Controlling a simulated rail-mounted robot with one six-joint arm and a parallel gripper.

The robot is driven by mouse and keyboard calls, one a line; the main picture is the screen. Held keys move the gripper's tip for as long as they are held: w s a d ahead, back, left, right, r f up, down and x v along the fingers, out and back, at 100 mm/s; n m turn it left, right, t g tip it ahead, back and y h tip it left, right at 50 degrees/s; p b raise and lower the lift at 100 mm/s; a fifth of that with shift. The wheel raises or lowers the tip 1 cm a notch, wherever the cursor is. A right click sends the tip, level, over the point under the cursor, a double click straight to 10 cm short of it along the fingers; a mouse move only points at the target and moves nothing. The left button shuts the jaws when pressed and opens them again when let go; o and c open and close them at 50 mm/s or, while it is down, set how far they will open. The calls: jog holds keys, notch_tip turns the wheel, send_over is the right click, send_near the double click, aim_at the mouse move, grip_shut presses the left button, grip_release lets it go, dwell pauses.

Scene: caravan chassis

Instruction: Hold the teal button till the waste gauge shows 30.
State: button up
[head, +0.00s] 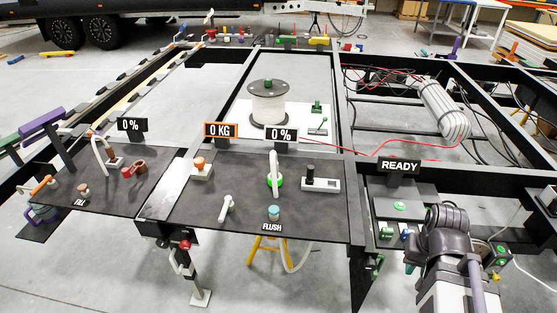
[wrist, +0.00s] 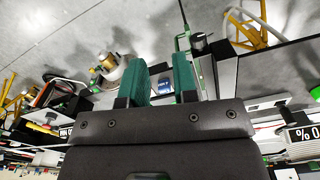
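The teal button (head: 274,212) stands on the dark centre panel above the FLUSH label (head: 272,226). Nothing touches it in the head view. A 0 % display (head: 282,134) stands behind this panel and another 0 % display (head: 131,124) behind the left panel; neither carries a readable waste label. My gripper (wrist: 160,65) shows two green fingers with a gap between them and nothing held. My arm is at the lower right in the head view, well right of the button; its fingertips cannot be made out there.
The centre panel also has a white lever (head: 227,205), a white upright handle on a green base (head: 274,170), a black knob on a white plate (head: 319,180) and an orange-topped knob (head: 199,167). A 0 KG display (head: 221,130) and a READY display (head: 399,165) stand behind.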

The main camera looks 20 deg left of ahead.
jog(key=w+a+r, duration=0.1)
jog(key=a, duration=0.2)
jog(key=w+a+r+n+p, duration=0.1)
jog(key=a, duration=0.3)
jog(key=w+a+n+p, duration=0.1)
jog(key=w+a, duration=0.1)
jog(key=a, duration=0.1)
jog(key=shift+w+a+r, duration=0.1)
jog(key=shift+a+r, duration=0.1)
jog(key=shift+r, duration=0.2)
jog(key=c, duration=0.3)
jog(key=shift+m, duration=0.7)
jog(key=w+a, duration=0.1)
jog(key=a, duration=0.4)
jog(key=w+a+r+p, duration=0.1)
jog(key=w+a, duration=0.1)
jog(key=a, duration=0.3)
jog(key=w+a+r+p, duration=0.1)
jog(key=a, duration=0.4)
jog(key=shift+w, duration=0.2)
grip_shut()
jog(key=w+a+m, duration=0.2)
jog(key=a+m, duration=0.6)
jog(key=w+a+r+m+p, duration=0.1)
jog(key=w+a+m, duration=0.1)
jog(key=a+m, duration=0.6)
jog(key=shift+a, duration=0.7)
jog(key=shift+s, duration=0.1)
